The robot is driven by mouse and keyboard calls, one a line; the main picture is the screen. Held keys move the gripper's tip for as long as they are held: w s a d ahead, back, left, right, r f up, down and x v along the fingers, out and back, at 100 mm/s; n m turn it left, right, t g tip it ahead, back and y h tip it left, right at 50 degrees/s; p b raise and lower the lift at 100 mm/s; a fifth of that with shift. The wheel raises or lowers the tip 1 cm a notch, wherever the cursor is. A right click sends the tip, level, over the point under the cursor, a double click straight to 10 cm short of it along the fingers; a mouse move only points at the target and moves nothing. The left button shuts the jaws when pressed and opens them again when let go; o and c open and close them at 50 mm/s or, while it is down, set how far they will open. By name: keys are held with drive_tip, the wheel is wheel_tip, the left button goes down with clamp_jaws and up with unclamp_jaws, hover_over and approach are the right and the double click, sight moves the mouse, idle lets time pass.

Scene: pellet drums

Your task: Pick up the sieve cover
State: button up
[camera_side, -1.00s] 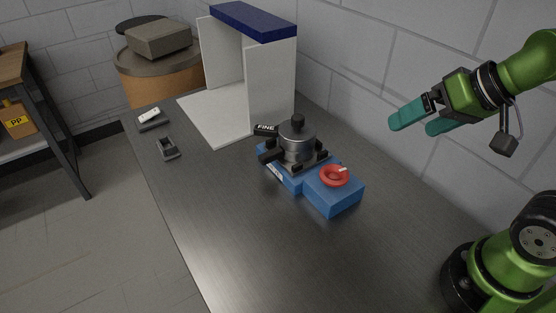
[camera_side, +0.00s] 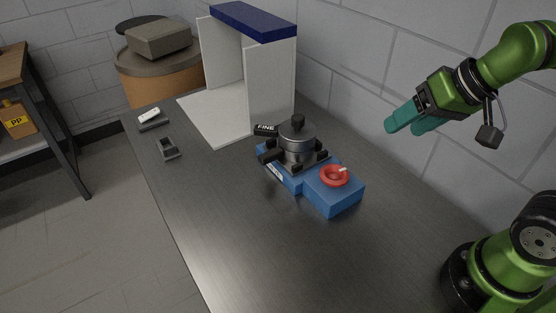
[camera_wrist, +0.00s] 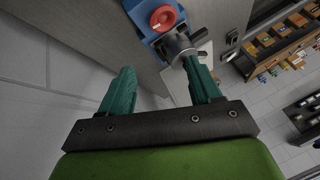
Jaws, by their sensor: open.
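The sieve cover (camera_side: 297,127) is a grey metal lid with a black knob. It sits on top of the metal pot on the blue base (camera_side: 334,200) in the side view. In the wrist view the covered pot (camera_wrist: 176,42) shows just beyond my right fingertip, which partly hides it. My gripper (camera_side: 406,126) is open and empty, with teal fingers, in the air to the right of the pot and above it. In the wrist view its two fingers (camera_wrist: 158,78) stand wide apart with nothing between them.
A red ring-shaped knob (camera_side: 334,175) is on the blue base's front block. A black piece marked FINE (camera_side: 265,130) is beside the pot. A white booth with a blue top (camera_side: 252,20) stands behind. Small grey holders (camera_side: 168,149) lie at left. The front bench is clear.

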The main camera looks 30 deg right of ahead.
drive_tip(key=w+a+r+n+g+h, duration=0.1)
drive_tip(key=w+a+n+g, duration=0.1)
drive_tip(key=w, duration=0.7)
drive_tip(key=w+a+r+n+g, duration=0.1)
drive_tip(key=w+a+n, duration=0.2)
drive_tip(key=w, duration=0.6)
drive_tip(key=n, duration=0.1)
hover_over(298, 117)
drive_tip(key=s, duration=0.2)
wheel_tip(298, 117, down, 8)
drive_tip(key=shift+w+a+r, duration=0.1)
drive_tip(key=shift+r, duration=0.15)
drive_tip(key=x, duration=0.6)
drive_tip(key=shift+w+d+f, duration=0.15)
drive_tip(key=shift+d+f, duration=0.05)
drive_tip(key=shift+d, duration=0.2)
drive_tip(key=shift+r, duration=0.1)
drive_tip(key=c, duration=1.2)
